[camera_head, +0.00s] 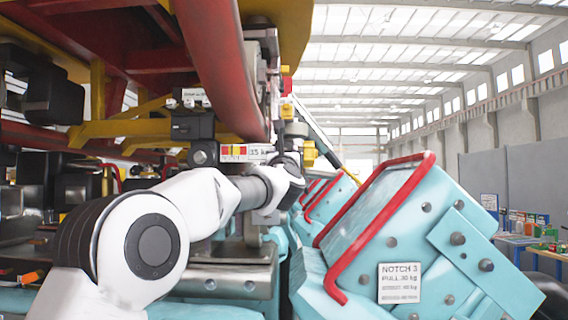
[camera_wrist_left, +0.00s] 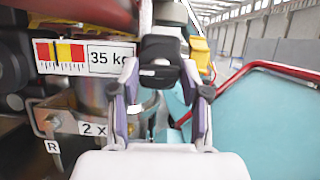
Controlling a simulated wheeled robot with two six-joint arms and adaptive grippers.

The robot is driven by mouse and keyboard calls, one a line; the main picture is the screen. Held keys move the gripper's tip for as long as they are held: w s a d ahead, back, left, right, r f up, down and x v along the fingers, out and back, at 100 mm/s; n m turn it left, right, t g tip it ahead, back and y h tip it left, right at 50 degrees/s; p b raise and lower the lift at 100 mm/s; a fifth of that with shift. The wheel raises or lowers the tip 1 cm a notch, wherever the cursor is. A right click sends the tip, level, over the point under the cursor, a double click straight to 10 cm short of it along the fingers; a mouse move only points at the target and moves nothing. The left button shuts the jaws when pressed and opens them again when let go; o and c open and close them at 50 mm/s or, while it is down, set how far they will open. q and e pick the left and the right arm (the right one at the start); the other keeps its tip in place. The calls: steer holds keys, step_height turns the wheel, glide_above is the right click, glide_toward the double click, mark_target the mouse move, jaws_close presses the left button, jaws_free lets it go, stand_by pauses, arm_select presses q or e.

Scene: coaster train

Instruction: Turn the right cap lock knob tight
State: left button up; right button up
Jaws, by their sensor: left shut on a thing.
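In the left wrist view, a black knob (camera_wrist_left: 160,50) sits between the two fingers of my left gripper (camera_wrist_left: 160,80). The fingers are shut on its sides. Below it is a metal clamp-like bracket (camera_wrist_left: 75,122) with a "2 x" label and a small "R" tag (camera_wrist_left: 53,146). In the head view, my white left arm reaches in from the lower left. Its gripper (camera_head: 291,160) is at the bracketry under the red tube, and the arm hides most of the knob there. My right gripper is not in view.
A "35 kg" scale label (camera_wrist_left: 85,54) is left of the knob. A red tube (camera_head: 222,70) runs close above my arm. A turquoise housing (camera_head: 410,235) with a red rail (camera_head: 375,200) and a "NOTCH 3" plate (camera_head: 399,283) stands close on the right.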

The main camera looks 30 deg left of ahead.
arm_select(q)
steer(key=shift+m, duration=0.7)
steer(key=o, duration=0.9)
steer(key=shift+c, duration=0.2)
steer(key=shift+o, duration=1.4)
steer(key=shift+w+a, duration=0.1)
steer(key=v, duration=0.7)
steer(key=shift+f, duration=0.2)
steer(key=shift+w, duration=0.1)
steer(key=shift+f, duration=0.1)
